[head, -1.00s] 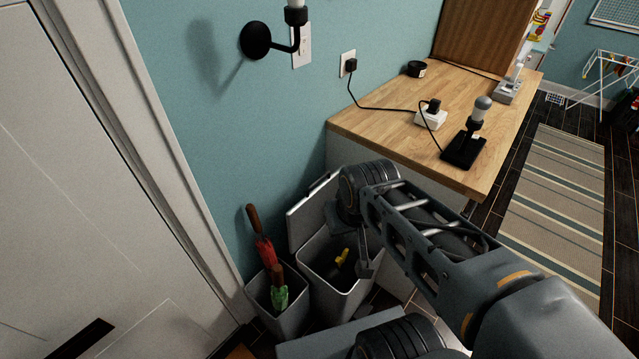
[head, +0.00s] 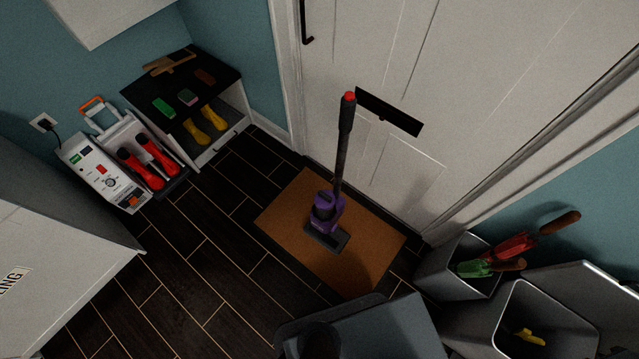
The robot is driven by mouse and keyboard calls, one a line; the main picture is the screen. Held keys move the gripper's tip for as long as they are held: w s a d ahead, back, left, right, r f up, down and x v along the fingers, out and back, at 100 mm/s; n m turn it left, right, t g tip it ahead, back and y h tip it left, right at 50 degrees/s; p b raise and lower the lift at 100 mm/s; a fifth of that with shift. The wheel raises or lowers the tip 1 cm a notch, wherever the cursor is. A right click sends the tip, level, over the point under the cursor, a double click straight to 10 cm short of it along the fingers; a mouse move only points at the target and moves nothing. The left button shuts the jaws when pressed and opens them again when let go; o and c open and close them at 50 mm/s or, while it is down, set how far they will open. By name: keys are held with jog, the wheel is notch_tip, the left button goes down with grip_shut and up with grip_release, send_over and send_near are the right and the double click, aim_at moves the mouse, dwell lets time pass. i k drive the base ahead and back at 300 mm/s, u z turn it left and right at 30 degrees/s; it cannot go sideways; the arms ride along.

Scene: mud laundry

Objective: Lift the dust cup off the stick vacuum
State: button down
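The stick vacuum (head: 342,150) stands upright on a brown doormat (head: 290,232) in front of the white door. It has a dark tube, a red-tipped handle at the top and a purple lower body. The purple dust cup (head: 324,208) appears to be on the lower body, above the dark floor head; its fine edges are too small to tell. My gripper is out of the head view now. A dark grey part, likely mine, shows at the bottom edge.
A grey bin with umbrellas (head: 452,272) and an open bin (head: 500,322) stand at the right. A boot dryer (head: 105,178) and a low shelf (head: 215,145) stand at the left. Dark tiled floor (head: 200,245) left of the mat is clear.

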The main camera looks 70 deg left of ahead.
aim_at(325, 200)
jog(key=k, duration=0.15)
jog(key=z, duration=1.6)
jog(key=i, duration=0.7)
jog(key=u, duration=4.8)
jog(key=i, duration=0.85)
jog(key=u, duration=0.1)
